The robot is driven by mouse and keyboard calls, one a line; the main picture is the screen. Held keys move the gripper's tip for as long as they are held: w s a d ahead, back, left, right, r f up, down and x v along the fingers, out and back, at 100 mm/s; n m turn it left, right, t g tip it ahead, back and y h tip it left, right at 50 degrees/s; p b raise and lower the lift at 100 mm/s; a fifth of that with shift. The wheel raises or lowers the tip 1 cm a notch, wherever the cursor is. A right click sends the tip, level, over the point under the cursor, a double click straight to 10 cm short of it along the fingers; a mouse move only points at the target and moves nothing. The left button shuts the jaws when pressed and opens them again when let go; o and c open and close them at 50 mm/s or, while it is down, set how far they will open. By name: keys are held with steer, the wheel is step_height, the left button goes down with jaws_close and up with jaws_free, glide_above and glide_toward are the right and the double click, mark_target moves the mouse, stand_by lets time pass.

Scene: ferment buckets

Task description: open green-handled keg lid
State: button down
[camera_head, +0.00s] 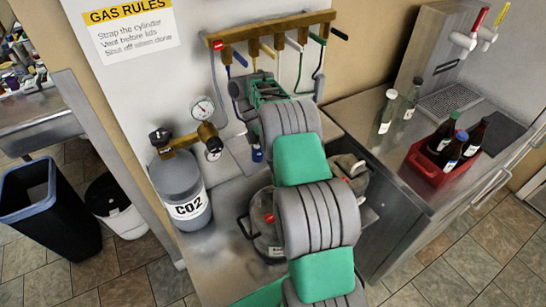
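My grey and green arm reaches up the middle of the view. My gripper (245,98) is at its far end, below the pipe manifold; its fingers are too small and covered to tell open from shut. One keg (263,238) stands left of my arm with a red fitting on top, partly covered by the arm. Another keg (352,172) shows behind the arm on the right, also with a red fitting. Both keg tops are partly hidden. I cannot make out a green handle on either lid. My gripper is apart from both keg tops that show.
A CO2 cylinder (182,190) with a gauge (202,108) stands left of the kegs. A wall manifold (270,28) carries coloured levers and hanging hoses. Bins (48,215) stand left.

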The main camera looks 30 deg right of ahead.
steer(key=shift+w, duration=0.1)
stand_by(0.3)
steer(key=c, duration=1.5)
jaws_free()
steer(key=shift+f, duration=0.15)
